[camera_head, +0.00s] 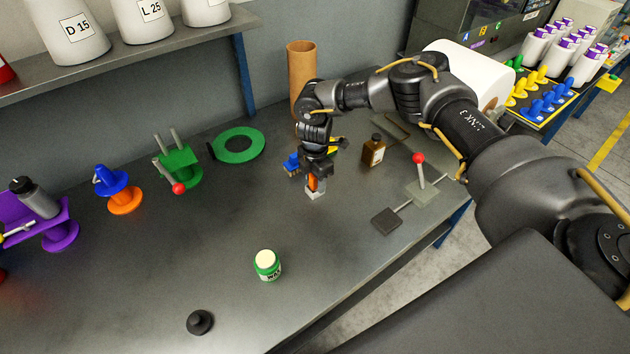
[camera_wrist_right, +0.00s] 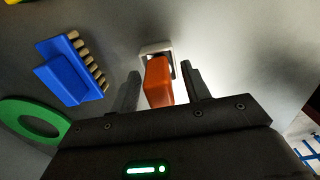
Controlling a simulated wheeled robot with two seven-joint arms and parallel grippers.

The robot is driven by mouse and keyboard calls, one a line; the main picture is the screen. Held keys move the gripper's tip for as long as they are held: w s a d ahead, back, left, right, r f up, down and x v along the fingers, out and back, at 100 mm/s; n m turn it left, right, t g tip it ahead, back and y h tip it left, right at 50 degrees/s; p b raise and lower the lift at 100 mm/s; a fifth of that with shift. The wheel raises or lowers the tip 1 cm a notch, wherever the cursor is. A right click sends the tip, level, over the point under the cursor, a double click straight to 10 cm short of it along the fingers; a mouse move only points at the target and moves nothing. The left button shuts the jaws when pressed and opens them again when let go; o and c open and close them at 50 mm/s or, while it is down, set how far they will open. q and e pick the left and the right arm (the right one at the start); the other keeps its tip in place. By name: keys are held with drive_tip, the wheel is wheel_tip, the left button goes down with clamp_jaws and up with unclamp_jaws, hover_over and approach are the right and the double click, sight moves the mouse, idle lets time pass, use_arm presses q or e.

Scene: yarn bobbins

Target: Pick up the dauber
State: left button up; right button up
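The dauber, as it appears, has an orange handle (camera_head: 313,184) and a pale square end (camera_head: 315,195), and it stands near the middle of the grey table. It also shows in the right wrist view (camera_wrist_right: 158,82), with the pale end beyond the handle. My right gripper (camera_head: 315,176) is above it, pointing down. In the wrist view its two fingers (camera_wrist_right: 163,88) are apart, one on each side of the orange handle, with a gap visible on both sides. My left gripper is not in view.
A blue brush (camera_wrist_right: 72,72) lies close beside the right gripper. A cardboard tube (camera_head: 300,72) stands behind it, and a brown bottle (camera_head: 373,151) and a red-knobbed lever (camera_head: 419,170) are to its right. A wax jar (camera_head: 267,266) stands in front.

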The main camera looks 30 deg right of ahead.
drive_tip(key=c, duration=0.9)
clamp_jaws()
drive_tip(key=shift+r, duration=0.15)
drive_tip(key=shift+w+r, duration=0.1)
drive_tip(key=shift+r, duration=0.2)
wheel_tip(320, 180, up, 2)
drive_tip(key=shift+r+b, duration=0.1)
drive_tip(key=shift+b, duration=0.25)
drive_tip(key=s+a+r+b, duration=0.3)
drive_tip(key=s+a+r, duration=0.5)
drive_tip(key=a+r, duration=0.2)
drive_tip(key=shift+s+a, duration=0.35)
drive_tip(key=shift+a, duration=0.2)
